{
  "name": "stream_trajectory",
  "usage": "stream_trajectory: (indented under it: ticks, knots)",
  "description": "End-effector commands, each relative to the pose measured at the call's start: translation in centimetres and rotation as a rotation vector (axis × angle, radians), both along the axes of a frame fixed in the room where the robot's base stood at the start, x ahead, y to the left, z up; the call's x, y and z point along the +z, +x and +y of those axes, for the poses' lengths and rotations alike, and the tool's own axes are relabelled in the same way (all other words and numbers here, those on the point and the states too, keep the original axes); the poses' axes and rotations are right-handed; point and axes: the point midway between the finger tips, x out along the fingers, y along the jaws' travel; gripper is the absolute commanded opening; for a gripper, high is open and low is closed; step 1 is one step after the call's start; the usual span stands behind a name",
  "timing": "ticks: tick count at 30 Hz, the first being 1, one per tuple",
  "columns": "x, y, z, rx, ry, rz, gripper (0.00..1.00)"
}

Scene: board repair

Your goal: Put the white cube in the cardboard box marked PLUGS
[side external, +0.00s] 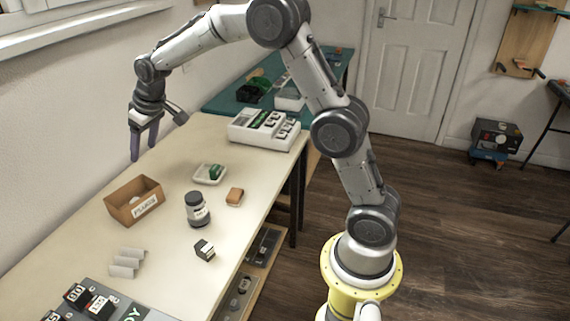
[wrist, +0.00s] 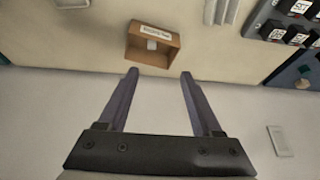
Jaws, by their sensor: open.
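The open-topped cardboard box (side external: 134,202) stands near the wall side of the workbench, with a white label on one side. In the wrist view the box (wrist: 133,50) lies ahead of my fingertips, and a small whitish block (wrist: 152,44) shows inside it; it looks like the white cube. In the side external view the box walls hide any such block. My gripper (side external: 144,154) is open and empty, pointing down above the wall side of the bench, beyond the box and apart from it. Both fingers show in the wrist view (wrist: 159,74), with nothing between them.
A white device (side external: 264,132) stands farther back. The wall is close to my gripper.

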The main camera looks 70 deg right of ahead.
Motion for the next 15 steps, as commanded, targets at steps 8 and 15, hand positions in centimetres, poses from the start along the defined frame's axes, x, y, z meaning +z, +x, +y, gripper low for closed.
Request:
stream_trajectory:
  ticks: [8,15]
  knots:
    - [7.8,-12.5,2.0,0.003,-0.001,-0.028,0.66]
    - [9.8,-23.9,3.1,0.002,-0.001,-0.049,0.66]
